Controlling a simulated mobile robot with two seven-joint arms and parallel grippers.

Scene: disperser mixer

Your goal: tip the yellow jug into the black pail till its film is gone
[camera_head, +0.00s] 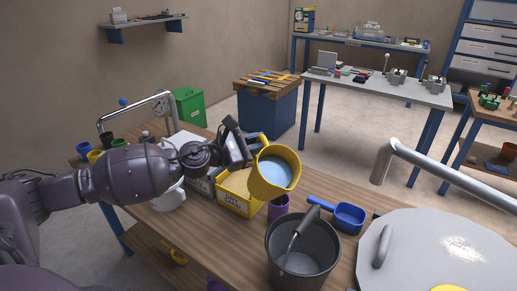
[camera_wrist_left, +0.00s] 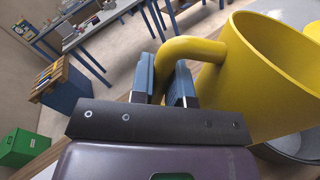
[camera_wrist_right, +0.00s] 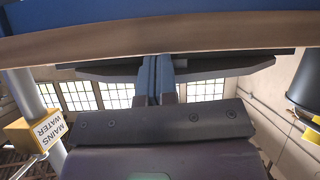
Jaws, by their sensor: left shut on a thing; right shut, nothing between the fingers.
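The yellow jug (camera_head: 259,189) is held in the air over the workbench, behind and left of the pail in the head view. It seems tilted a little to the right, and pale blue shows inside it. My left gripper (camera_head: 247,145) is shut on the jug's handle, which also shows between its fingers in the left wrist view (camera_wrist_left: 165,80). The black pail (camera_head: 284,266) stands on the bench with a grey inside and a dark-handled tool leaning in it. My right gripper (camera_wrist_right: 158,78) is shut and empty, below a wooden edge.
A yellow labelled bin (camera_head: 238,203), a purple cup (camera_head: 278,207) and a blue scoop (camera_head: 349,217) are on the bench near the pail. A large grey lid (camera_head: 430,245) with a handle lies at the right. A metal pipe (camera_head: 450,172) overhangs it.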

